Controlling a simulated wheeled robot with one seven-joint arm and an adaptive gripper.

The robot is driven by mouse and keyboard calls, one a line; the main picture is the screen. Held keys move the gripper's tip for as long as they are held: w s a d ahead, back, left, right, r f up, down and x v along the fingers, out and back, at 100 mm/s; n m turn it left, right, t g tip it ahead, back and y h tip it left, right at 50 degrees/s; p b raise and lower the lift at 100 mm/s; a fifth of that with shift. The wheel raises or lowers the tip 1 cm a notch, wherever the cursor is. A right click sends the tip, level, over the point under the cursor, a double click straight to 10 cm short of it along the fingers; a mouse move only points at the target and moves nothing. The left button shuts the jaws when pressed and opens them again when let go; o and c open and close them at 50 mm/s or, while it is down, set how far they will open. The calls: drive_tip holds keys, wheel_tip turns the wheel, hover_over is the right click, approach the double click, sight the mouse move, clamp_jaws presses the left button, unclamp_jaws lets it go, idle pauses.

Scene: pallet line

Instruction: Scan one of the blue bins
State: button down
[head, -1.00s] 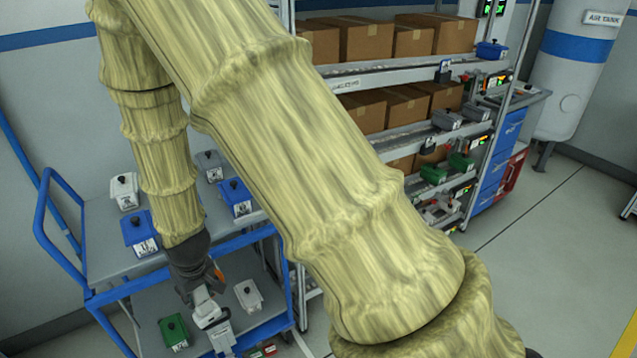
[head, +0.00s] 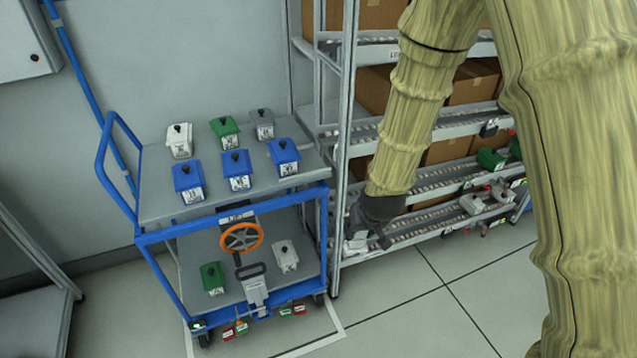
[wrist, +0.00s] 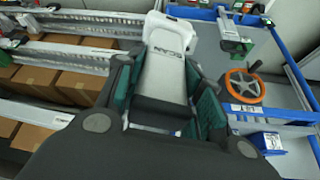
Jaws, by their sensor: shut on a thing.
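Three blue bins with black knobs and white labels stand on the cart's top shelf: left (head: 188,183), middle (head: 236,171) and right (head: 284,157). My gripper (head: 366,238) is to the right of the cart, in front of the shelf rack, apart from the bins. In the wrist view my gripper (wrist: 168,105) is shut on a white and grey handheld scanner (wrist: 167,72). Only a small pale part of the scanner shows in the head view. One blue bin (wrist: 264,141) shows at the lower right of the wrist view, with its label visible.
The cart (head: 150,208) also holds white, green and grey bins. An orange handwheel (head: 241,237) and a grey-white fixture (head: 255,289) are at its front. A roller rack (head: 345,165) with cardboard boxes stands to the right. Floor is clear in front of the rack.

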drive_tip(key=w+a+r+n+t+y+b, duration=0.2)
drive_tip(key=w+a+r+t+y+b, duration=0.35)
drive_tip(key=w+a+t, duration=0.7)
drive_tip(key=shift+g+h, duration=0.85)
drive_tip(key=shift+w+a+f, duration=0.15)
drive_tip(key=shift+w+a, duration=0.3)
drive_tip(key=shift+w, duration=0.3)
drive_tip(key=shift+w+a+f, duration=0.1)
drive_tip(key=shift+w+a, duration=0.35)
drive_tip(key=shift+w, duration=0.35)
drive_tip(key=shift+w+a+f, duration=0.15)
drive_tip(key=shift+w+a, duration=0.3)
drive_tip(key=shift+w, duration=0.3)
drive_tip(key=shift+w+a+f+b, duration=0.15)
drive_tip(key=shift+w+f+b, duration=0.15)
drive_tip(key=shift+w, duration=0.25)
drive_tip(key=shift+r, duration=0.1)
drive_tip(key=s+d+r+p, duration=0.1)
drive_tip(key=s+d+r, duration=0.1)
drive_tip(key=s, duration=0.5)
drive_tip(key=shift+r+p, duration=0.3)
drive_tip(key=shift+r, duration=0.25)
